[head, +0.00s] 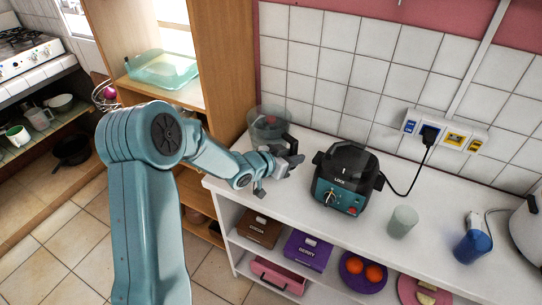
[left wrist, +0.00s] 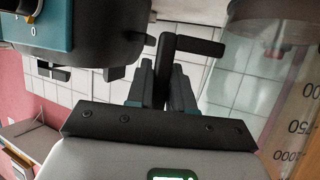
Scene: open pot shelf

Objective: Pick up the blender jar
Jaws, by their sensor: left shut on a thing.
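The blender jar (head: 267,121) is clear, with a black handle and something reddish at its bottom. It stands upright at the counter's left end, beside the wooden cabinet. In the left wrist view its clear wall (left wrist: 295,105) with volume marks fills the right side. My left gripper (head: 291,163) is shut on the jar's black handle, which shows between the fingers in the left wrist view (left wrist: 190,46). I cannot tell whether the jar touches the counter. The arm and gripper hide part of the jar. My right gripper is not in view.
A teal and black blender base (head: 340,197) marked LOCK stands to the right on the white counter (head: 420,172). The wooden cabinet (head: 226,65) rises close on the left. Boxes and plates fill the shelf below.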

